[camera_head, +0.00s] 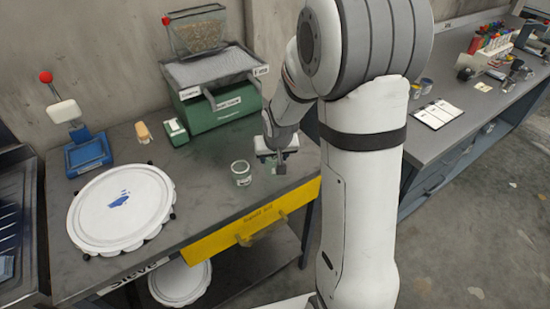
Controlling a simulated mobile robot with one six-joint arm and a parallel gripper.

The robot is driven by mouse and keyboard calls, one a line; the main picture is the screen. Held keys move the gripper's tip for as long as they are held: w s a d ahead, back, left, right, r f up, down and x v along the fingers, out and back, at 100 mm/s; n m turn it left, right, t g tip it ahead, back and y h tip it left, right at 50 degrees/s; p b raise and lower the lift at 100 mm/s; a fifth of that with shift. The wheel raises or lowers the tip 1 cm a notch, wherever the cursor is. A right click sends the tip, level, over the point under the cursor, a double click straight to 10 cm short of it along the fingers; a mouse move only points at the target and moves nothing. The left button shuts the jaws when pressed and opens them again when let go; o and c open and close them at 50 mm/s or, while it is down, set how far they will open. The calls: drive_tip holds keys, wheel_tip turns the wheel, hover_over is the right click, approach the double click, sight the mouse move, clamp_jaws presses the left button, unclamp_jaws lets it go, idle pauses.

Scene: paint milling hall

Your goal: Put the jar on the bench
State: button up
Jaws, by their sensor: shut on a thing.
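A small jar (241,173) with a pale label and a grey top stands upright on the grey bench (215,203), near its front edge. My gripper (279,166) is just to the right of this jar, low over the bench, and apart from it. The gripper points down and is shut on a small grey thing, mostly hidden by the fingers; I cannot tell what it is. Two more small jars (426,86) stand on the other bench (440,146) at the right, partly behind my arm.
A large white round lid (121,208) takes up the bench's left. Behind it are a blue stand with a red knob (86,152), a tan block (143,132) and a green-white box (175,132). A green sieve machine (222,108) stands at the back.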

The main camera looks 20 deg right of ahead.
drive_tip(key=shift+x, duration=0.85)
drive_tip(key=shift+s, duration=0.3)
drive_tip(key=shift+f, duration=0.25)
drive_tip(key=o, duration=0.9)
drive_tip(key=shift+r, duration=0.1)
drive_tip(key=shift+o, duration=0.2)
